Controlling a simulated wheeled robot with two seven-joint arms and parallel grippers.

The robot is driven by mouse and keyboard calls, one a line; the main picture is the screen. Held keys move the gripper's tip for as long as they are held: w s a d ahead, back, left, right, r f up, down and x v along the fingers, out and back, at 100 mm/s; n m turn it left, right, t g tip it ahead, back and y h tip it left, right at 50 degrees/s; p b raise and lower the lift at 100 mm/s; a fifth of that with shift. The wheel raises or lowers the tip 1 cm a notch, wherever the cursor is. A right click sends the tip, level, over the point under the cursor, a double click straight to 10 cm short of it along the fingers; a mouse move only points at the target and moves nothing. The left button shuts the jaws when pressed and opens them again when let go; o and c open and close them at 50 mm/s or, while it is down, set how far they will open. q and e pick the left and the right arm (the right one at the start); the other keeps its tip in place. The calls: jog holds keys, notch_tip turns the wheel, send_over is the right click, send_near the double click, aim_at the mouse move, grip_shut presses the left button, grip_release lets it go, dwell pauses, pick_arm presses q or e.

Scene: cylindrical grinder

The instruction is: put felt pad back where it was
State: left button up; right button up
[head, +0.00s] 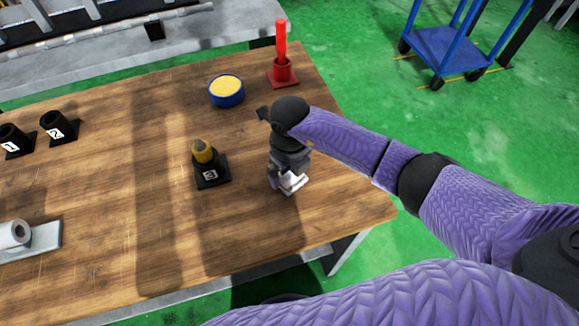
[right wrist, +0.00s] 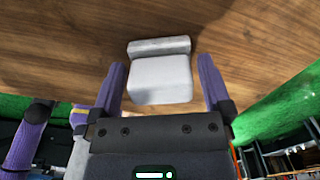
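A pale grey-white block, which looks like the felt pad (head: 294,184), is at the right part of the wooden table under my right gripper (head: 284,176). In the right wrist view the felt pad (right wrist: 160,82) has a smooth pale face and a greyer ridge along its far edge. The right gripper (right wrist: 162,68) points down at it with its two purple fingers apart, one on each side. A gap shows between the pad and each finger. In the head view the gripper partly hides the pad. My left gripper is not in view.
On the wooden table (head: 130,225) stand a black holder marked 3 (head: 211,178) with a yellow-topped piece, a blue round tub (head: 226,92), a red stand (head: 282,72), holders 1 (head: 14,140) and 2 (head: 58,127), and a white roll (head: 14,234). The front middle is clear.

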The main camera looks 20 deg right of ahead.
notch_tip(320, 180, up, 12)
jog(key=p, duration=0.3)
jog(key=shift+r, duration=0.2)
